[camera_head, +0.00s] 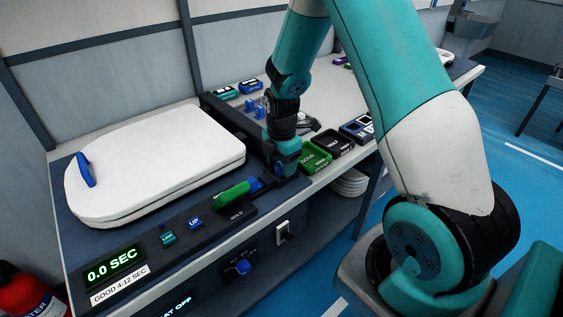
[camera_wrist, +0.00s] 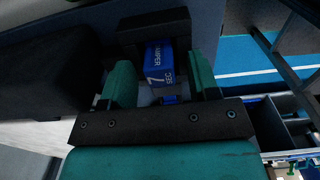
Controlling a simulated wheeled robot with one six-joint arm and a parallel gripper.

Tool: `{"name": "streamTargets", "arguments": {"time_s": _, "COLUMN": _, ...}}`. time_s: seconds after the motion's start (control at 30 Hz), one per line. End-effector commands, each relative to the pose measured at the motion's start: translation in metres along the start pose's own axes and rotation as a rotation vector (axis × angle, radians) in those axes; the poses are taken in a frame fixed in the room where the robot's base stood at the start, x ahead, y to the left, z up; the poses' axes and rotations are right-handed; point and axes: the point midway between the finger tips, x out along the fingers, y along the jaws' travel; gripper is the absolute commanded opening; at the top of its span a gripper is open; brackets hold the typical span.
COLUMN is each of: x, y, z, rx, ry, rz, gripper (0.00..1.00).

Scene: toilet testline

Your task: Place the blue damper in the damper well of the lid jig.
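The blue damper (camera_wrist: 160,62), with white lettering, sits between my gripper's teal fingers in the wrist view. A black block (camera_wrist: 153,22) stands at its far end. My gripper (camera_wrist: 160,85) looks open, with narrow gaps on both sides of the damper. In the head view my gripper (camera_head: 283,166) points down at the right end of the dark lid jig (camera_head: 180,243), right of the white lid (camera_head: 160,155). A blue part (camera_head: 255,184) shows just left of it. The damper well itself cannot be made out, and whether the damper is seated is unclear.
A green bin (camera_head: 315,157) and a black bin (camera_head: 334,143) stand right of my gripper. Blue parts (camera_head: 254,107) stand behind it.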

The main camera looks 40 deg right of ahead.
Motion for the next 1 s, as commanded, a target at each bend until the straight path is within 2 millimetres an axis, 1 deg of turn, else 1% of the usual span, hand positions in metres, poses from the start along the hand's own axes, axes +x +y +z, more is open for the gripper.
{"name": "streamTargets", "arguments": {"time_s": 0.23, "x": -0.002, "y": 0.000, "z": 0.000, "rx": 0.000, "ry": 0.000, "rz": 0.000, "gripper": 0.55}}
{"name": "streamTargets", "arguments": {"time_s": 0.37, "x": -0.012, "y": 0.001, "z": 0.000, "rx": 0.000, "ry": -0.001, "rz": 0.003, "gripper": 0.55}}
{"name": "streamTargets", "arguments": {"time_s": 0.47, "x": -0.029, "y": 0.001, "z": 0.000, "rx": 0.000, "ry": -0.001, "rz": 0.006, "gripper": 0.55}}
{"name": "streamTargets", "arguments": {"time_s": 0.6, "x": -0.062, "y": 0.001, "z": 0.000, "rx": 0.000, "ry": -0.002, "rz": 0.006, "gripper": 0.55}}
{"name": "streamTargets", "arguments": {"time_s": 0.8, "x": -0.101, "y": 0.001, "z": 0.000, "rx": 0.000, "ry": -0.001, "rz": 0.005, "gripper": 0.55}}
{"name": "streamTargets", "arguments": {"time_s": 0.9, "x": -0.114, "y": 0.001, "z": 0.000, "rx": 0.000, "ry": -0.001, "rz": 0.003, "gripper": 0.55}}
{"name": "streamTargets", "arguments": {"time_s": 1.0, "x": -0.122, "y": 0.000, "z": -0.002, "rx": 0.005, "ry": 0.002, "rz": 0.003, "gripper": 0.55}}
